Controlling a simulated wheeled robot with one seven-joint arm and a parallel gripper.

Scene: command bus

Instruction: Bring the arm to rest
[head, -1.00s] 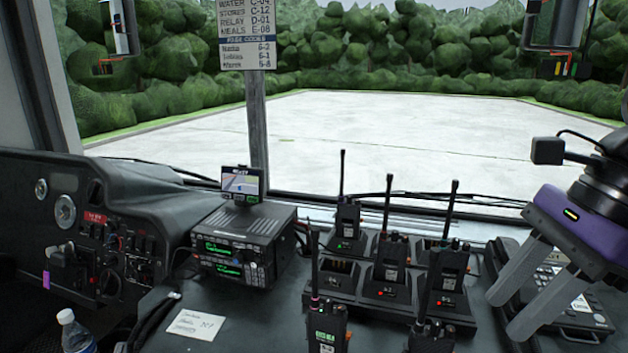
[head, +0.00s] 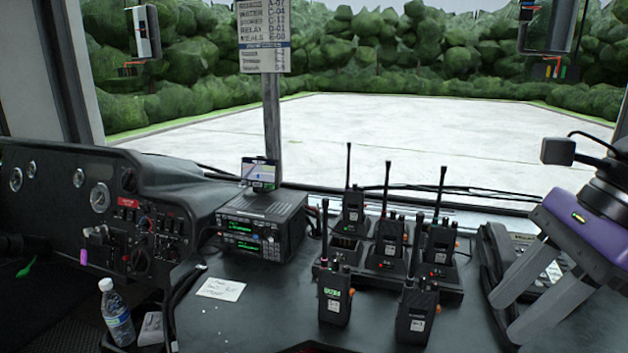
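My gripper (head: 517,299) is at the right of the head view, hanging over the right part of the dash top. Its two grey fingers point down and to the left with a clear gap between them. It is open and nothing shows between the fingers. The purple gripper body (head: 582,229) and part of my dark wrist show above it; the rest of the arm is out of view.
A desk phone-like unit (head: 496,244) lies behind the fingers. Left of them, several radios stand in a charger (head: 447,291); two more radios (head: 335,297) (head: 416,314) stand in front. A radio console (head: 262,224), note (head: 221,289) and bottle (head: 115,314) are further left.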

